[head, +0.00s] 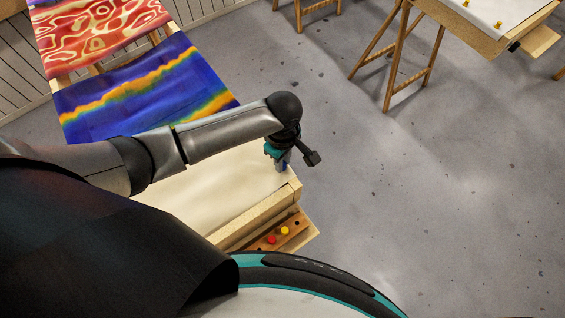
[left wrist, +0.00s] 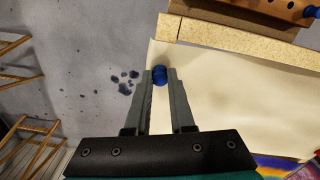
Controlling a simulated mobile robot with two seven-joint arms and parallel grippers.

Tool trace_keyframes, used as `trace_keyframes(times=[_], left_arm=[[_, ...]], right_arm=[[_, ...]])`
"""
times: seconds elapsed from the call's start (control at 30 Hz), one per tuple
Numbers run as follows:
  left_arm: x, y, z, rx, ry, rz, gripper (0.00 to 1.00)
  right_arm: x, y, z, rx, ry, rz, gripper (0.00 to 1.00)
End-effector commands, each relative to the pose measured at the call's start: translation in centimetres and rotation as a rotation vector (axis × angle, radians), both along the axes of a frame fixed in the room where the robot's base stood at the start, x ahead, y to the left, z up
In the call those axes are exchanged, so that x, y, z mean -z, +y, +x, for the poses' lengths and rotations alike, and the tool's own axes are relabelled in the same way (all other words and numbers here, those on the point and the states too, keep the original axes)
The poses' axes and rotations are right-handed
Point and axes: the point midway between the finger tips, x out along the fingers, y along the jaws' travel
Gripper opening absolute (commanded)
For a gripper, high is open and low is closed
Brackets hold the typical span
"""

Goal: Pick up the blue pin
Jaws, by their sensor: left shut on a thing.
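A blue pin (left wrist: 159,76) is between the fingertips of my left gripper (left wrist: 160,80) in the left wrist view. The fingers are shut on it. In the head view my left gripper (head: 281,162) points down over the far right corner of the pale-topped table (head: 200,197). The pin is mostly hidden there, and I cannot tell whether it touches the table. A second blue pin (left wrist: 311,12) sits in the wooden pin rack at the top right of the left wrist view. My right gripper is not in view.
The wooden pin rack (head: 262,244) on the table's near side holds a red pin (head: 271,239) and a yellow pin (head: 284,230). A blue and orange painted silk (head: 130,90) lies beyond the table. Another trestle table (head: 480,40) stands at the upper right. The floor between is clear.

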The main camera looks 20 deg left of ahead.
Motion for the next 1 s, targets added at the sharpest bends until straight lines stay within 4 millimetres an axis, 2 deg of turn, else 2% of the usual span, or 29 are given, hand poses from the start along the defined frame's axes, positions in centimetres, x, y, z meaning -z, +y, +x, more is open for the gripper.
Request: trace_keyframes(times=[0.27, 0.47, 0.57, 0.8, 1.0], left_arm=[[-0.3, 0.0, 0.0, 0.0, -0.001, -0.001, 0.0], [-2.2, 0.0, 0.0, 0.0, -0.001, -0.002, 0.0], [-4.3, -0.1, 0.1, 0.0, -0.003, -0.003, 0.0], [-11.3, -0.1, 0.1, 0.001, -0.005, -0.004, 0.0], [-16.4, -0.1, 0.1, 0.0, -0.004, -0.004, 0.0]], right_arm=[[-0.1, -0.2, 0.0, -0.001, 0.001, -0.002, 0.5], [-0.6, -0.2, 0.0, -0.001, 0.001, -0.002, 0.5], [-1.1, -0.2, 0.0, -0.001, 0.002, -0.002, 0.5], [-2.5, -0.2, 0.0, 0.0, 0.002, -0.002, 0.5], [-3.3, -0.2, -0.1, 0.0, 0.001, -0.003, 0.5]])
